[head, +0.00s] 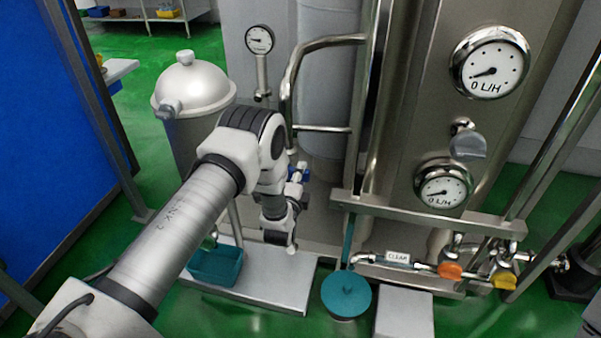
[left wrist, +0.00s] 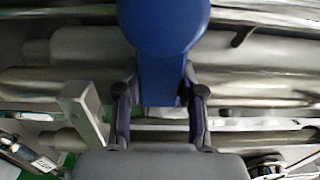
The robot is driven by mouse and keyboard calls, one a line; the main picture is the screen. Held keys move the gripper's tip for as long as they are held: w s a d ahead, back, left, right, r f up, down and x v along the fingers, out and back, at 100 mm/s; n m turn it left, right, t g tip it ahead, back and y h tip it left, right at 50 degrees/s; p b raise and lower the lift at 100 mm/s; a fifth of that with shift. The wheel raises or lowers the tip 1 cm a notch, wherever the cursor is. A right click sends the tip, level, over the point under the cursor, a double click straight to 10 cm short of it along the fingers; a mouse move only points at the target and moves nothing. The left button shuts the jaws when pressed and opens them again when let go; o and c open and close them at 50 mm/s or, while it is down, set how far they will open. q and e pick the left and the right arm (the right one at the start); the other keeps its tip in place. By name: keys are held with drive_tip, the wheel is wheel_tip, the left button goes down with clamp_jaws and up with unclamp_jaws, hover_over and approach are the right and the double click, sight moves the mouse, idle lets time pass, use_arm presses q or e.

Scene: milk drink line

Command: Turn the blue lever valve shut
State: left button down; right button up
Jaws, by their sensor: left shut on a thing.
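The blue lever valve shows in the left wrist view as a blue handle (left wrist: 166,28) with a rounded head and a narrower neck. In the head view only a small blue part of the lever (head: 304,172) shows beside my arm; the rest is hidden behind it. My left gripper (left wrist: 160,98) has one finger on each side of the blue neck and is shut on it. In the head view the left gripper (head: 293,190) is small and partly covered by my wrist. My right gripper is in neither view.
A domed steel vessel (head: 195,88) stands left of the valve. Steel pipes (head: 318,128) and a large tank with dials (head: 489,62) stand to the right. A teal bin (head: 216,266) sits below on a low platform (head: 282,285). A teal round lid (head: 346,294) is at the front.

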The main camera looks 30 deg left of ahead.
use_arm(q)
drive_tip(key=shift+f, duration=0.1)
idle(0.3)
drive_tip(key=c, duration=0.7)
unclamp_jaws()
drive_tip(key=v, duration=1.2)
drive_tip(key=shift+d, duration=0.1)
